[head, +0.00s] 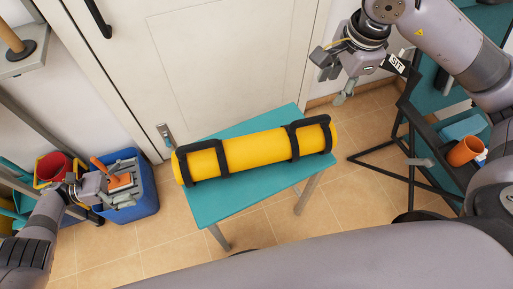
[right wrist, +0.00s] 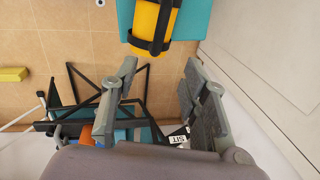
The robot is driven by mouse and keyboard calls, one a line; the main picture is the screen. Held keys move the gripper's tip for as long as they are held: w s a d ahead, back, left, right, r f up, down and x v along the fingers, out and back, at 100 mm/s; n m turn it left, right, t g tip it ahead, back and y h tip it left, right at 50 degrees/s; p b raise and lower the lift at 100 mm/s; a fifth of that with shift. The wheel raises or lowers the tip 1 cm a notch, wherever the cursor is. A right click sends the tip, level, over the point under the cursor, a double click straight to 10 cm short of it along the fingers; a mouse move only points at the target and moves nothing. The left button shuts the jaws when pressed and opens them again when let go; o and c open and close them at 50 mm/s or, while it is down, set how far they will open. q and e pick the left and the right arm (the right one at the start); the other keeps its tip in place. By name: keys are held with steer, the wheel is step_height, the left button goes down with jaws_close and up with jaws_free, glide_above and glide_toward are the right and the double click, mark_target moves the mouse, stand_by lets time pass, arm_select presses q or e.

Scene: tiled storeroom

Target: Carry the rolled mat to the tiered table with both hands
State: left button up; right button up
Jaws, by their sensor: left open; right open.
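The rolled mat (head: 240,153) is a yellow cylinder with black straps and handle loops near both ends. It lies on a small teal table (head: 222,206) in front of a white door. Its end also shows at the top of the right wrist view (right wrist: 152,22). My left gripper (head: 122,190) is open, left of the mat and over a blue bin. My right gripper (head: 333,84) is open and empty, above and beyond the mat's right end. In the right wrist view its fingers (right wrist: 160,78) stand apart. A black-framed stand with teal shelves (head: 462,128), possibly the tiered table, is at right, partly hidden by my arm.
The blue bin (head: 142,204) holds tools. Red and yellow buckets (head: 55,168) stand beside it. An orange cup (head: 465,151) sits on the right stand. The stand's black legs (head: 390,165) spread over the floor. Tiled floor (head: 335,205) is free between table and stand.

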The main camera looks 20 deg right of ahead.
arm_select(q)
steer(key=shift+d, duration=0.15)
arm_select(e)
steer(key=shift+f, duration=0.15)
arm_select(q)
glide_toward(193, 164)
steer(key=d+f, duration=0.1)
steer(key=d, duration=0.2)
steer(key=w+d+f, duration=0.1)
steer(key=d+f, duration=0.1)
steer(key=d, duration=0.1)
steer(key=w+d+f, duration=0.1)
steer(key=d, duration=0.2)
steer(key=shift+w+d+f, duration=0.15)
steer(key=shift+f, duration=0.1)
arm_select(e)
steer(key=w+f, duration=0.1)
steer(key=f, duration=0.4)
steer(key=w+f, duration=0.1)
steer(key=f, duration=0.5)
steer(key=w+f, duration=0.1)
steer(key=f, duration=0.5)
steer(key=shift+w, duration=0.2)
arm_select(q)
steer(key=shift+c, duration=0.6)
arm_select(e)
steer(key=shift+r, duration=0.1)
steer(key=shift+c, duration=0.5)
